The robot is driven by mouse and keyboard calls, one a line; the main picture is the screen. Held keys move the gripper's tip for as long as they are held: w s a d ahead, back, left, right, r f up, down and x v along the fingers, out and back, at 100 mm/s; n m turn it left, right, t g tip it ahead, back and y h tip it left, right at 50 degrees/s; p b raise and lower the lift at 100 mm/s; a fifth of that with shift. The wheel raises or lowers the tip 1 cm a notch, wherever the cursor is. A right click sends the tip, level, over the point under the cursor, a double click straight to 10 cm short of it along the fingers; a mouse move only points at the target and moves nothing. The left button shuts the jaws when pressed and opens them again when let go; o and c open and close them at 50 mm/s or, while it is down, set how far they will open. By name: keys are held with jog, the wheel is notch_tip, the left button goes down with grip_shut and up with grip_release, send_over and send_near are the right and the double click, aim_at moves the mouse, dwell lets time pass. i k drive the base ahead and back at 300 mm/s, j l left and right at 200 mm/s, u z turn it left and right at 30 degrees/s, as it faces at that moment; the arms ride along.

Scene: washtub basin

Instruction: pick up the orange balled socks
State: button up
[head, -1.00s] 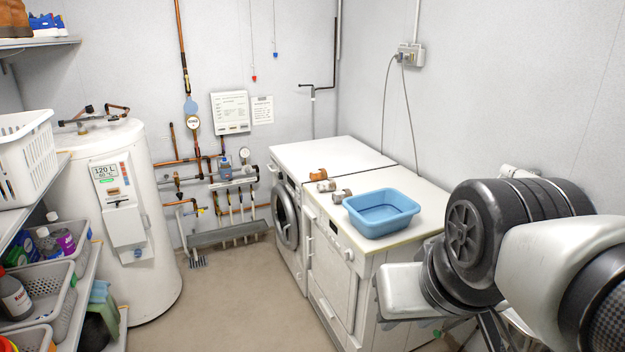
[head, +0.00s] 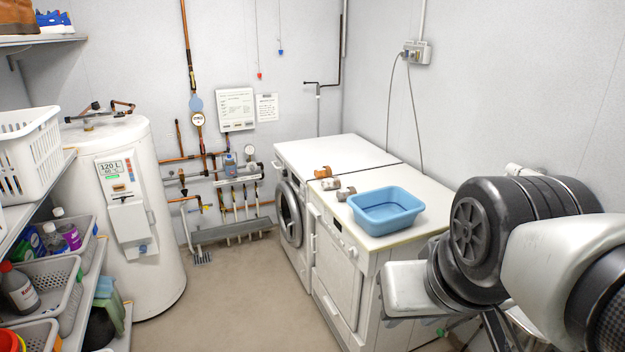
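The orange balled socks (head: 323,172) are a small orange-brown bundle on the white machine top, near its front edge where the two machines meet. Two more small bundles lie in a row with them: a whitish-brown one (head: 331,184) and a grey one (head: 346,194), nearer to me. My arm fills the lower right of the view, well apart from the socks.
The near machine (head: 408,235) and a front-loading washer (head: 291,215) stand against the right wall. A white water heater (head: 137,230) and shelves with baskets (head: 35,150) line the left side. The floor (head: 250,300) between them is clear.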

aim_at(326, 171)
jog(key=i+j+u, duration=0.4)
jog(key=i+u, duration=0.35)
jog(key=i, duration=0.2)
jog(key=i+j+z, duration=0.1)
jog(key=i, duration=0.4)
jog(key=i+j+z, duration=0.1)
jog(key=i, duration=0.35)
jog(key=i+j+z, duration=0.1)
jog(key=i, duration=0.4)
jog(key=i+z, duration=0.4)
jog(key=i+j+z, duration=0.2)
jog(key=z, duration=0.25)
jog(key=i+j+z, duration=0.25)
jog(key=z, duration=0.15)
jog(key=i+j+z, duration=0.45)
jog(key=j+z, duration=0.3)
jog(key=i+j+z, duration=0.2)
jog(key=j+z, duration=0.15)
